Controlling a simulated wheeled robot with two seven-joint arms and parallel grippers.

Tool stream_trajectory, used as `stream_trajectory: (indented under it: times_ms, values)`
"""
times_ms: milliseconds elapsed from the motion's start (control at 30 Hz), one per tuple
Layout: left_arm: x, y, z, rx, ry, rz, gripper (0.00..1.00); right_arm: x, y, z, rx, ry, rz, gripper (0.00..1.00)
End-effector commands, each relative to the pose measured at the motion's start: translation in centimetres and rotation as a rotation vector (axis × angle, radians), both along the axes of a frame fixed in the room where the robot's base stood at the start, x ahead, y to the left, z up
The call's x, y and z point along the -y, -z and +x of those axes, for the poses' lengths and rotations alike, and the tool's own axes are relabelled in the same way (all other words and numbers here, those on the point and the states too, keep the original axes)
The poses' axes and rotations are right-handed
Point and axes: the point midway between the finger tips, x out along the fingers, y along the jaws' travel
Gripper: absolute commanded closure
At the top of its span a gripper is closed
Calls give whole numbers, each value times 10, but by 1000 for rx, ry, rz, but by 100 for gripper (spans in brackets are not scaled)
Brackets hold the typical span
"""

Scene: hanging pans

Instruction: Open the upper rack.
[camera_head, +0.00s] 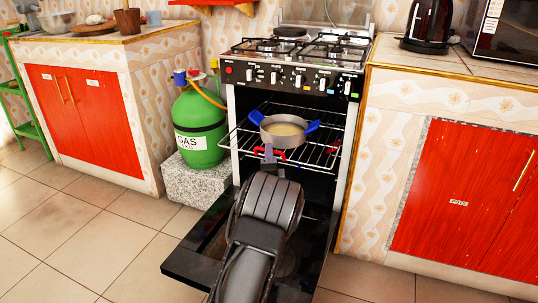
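The oven (232,110) has its door (190,265) folded down. The upper rack (320,150) is a silver wire shelf, and its front edge sticks out beyond the oven opening. A metal pot (283,141) with blue handles and pale contents sits on it. A red piece (268,152) shows at the middle of the rack's front edge. My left gripper (269,160) is at this red piece, just in front of the pot. My own wrist hides much of the fingers, so I cannot tell whether they grip it. My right gripper is out of view.
A green gas bottle (198,125) stands on a speckled block (190,180) left of the oven. Red-doored cabinets stand to the left (75,112) and right (465,200). A kettle (428,25) is on the right counter. Tiled floor in front is clear.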

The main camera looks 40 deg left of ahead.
Motion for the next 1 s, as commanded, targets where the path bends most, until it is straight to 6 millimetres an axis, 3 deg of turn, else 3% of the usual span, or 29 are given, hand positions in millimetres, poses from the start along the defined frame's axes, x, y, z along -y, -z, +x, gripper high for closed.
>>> stream_trajectory:
  times_ms: [333,800,1000]
  values:
    - [4,0,-4,0,-1,0,80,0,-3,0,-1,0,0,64]
    - [46,12,-54,-2,0,-1,80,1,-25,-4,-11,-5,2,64]
    - [50,14,-59,0,0,0,80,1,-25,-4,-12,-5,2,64]
